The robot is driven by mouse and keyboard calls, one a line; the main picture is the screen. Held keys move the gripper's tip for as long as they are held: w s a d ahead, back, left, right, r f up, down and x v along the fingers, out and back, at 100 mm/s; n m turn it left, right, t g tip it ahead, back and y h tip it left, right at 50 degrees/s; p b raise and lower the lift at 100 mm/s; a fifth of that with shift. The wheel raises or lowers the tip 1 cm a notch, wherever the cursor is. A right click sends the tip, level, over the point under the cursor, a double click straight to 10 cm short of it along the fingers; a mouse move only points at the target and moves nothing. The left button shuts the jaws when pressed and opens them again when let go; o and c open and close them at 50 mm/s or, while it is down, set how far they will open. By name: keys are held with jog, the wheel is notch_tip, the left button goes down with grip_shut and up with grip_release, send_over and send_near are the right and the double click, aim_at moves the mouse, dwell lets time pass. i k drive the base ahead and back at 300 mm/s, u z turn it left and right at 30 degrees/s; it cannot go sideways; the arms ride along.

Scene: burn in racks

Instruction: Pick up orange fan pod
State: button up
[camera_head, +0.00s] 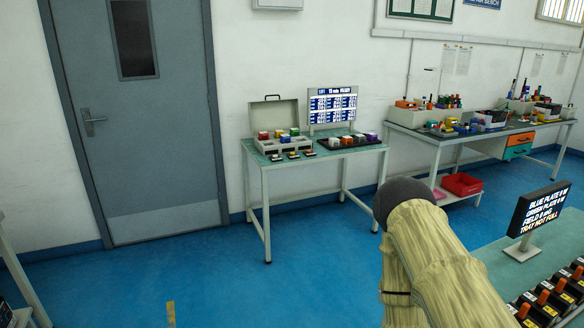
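I cannot make out for certain which thing is the orange fan pod. A small orange-red block (346,140) sits in a dark tray (326,151) on the small table at the back, among white and purple blocks. Orange-topped black pieces (543,298) stand in a rack on the bench at the lower right. My arm, in a tan sleeve with a dark rounded end, rises from the bottom right of centre. My gripper is not in view.
The small table (317,160) also holds an open grey case (276,114) and a screen (332,105). A workbench (440,137) with bins stands at back right. A monitor (538,217) stands on the near right bench. Blue floor (230,290) is clear at centre left.

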aim_at(348, 140)
jog(key=i, duration=3.95)
jog(key=z, duration=2.7)
jog(key=i, duration=1.95)
jog(key=u, duration=3)
